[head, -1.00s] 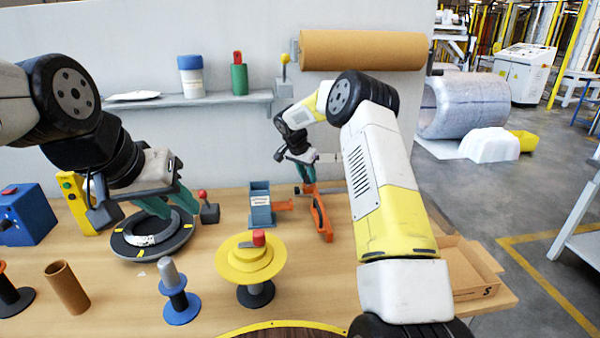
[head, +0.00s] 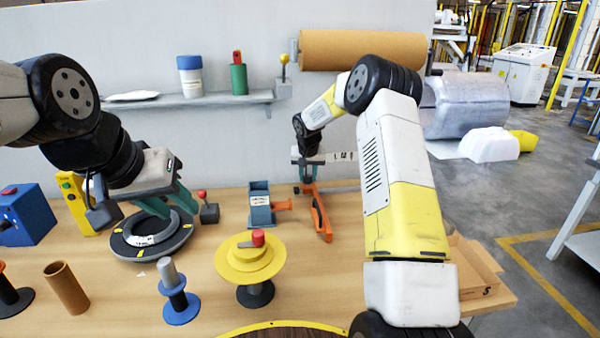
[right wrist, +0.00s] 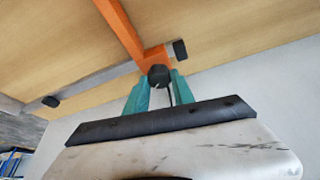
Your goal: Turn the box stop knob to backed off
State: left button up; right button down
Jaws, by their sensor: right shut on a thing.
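The orange box stop (head: 321,218) stands on the table, on a grey rail (head: 342,187) at the back. In the right wrist view its orange arm (right wrist: 122,30) reaches to a dark round knob (right wrist: 158,75) with a small light mark. My right gripper (head: 307,182) is shut on this knob, with one green finger on each side of it. The knob itself is hidden in the head view. My left gripper (head: 172,206) has its green fingers apart and empty, above the black round turntable (head: 124,247) with a pale ring.
A blue-grey box holder (head: 260,213) stands left of the stop. A yellow spool (head: 232,265), a blue spool (head: 181,310) and a brown tube (head: 66,288) stand in front. An open cardboard box (head: 475,262) lies at the right edge. A shelf (head: 180,102) crosses the wall.

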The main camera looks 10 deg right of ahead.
jog(key=n, duration=0.2)
jog(key=n+y, duration=0.2)
jog(key=n, duration=0.1)
jog(key=shift+d+f+n, duration=0.1)
jog(key=shift+d+n, duration=0.15)
jog(key=shift+n, duration=0.05)
jog(key=n+y, duration=0.1)
jog(key=n, duration=0.1)
jog(key=n+g+y, duration=0.1)
jog(key=n, duration=0.2)
jog(key=shift+d+n+g, duration=0.1)
jog(key=shift+n+g, duration=0.2)
jog(key=n+g, duration=0.1)
jog(key=n, duration=0.1)
jog(key=n+y, duration=0.1)
jog(key=n, duration=0.2)
jog(key=shift+w+g, duration=0.2)
jog(key=shift+g, duration=0.2)
jog(key=shift+n+g, duration=0.8)
jog(key=shift+n, duration=1.5)
jog(key=shift+f, duration=0.1)
jog(key=c, duration=1.1)
grip_release()
jog(key=shift+w, duration=0.1)
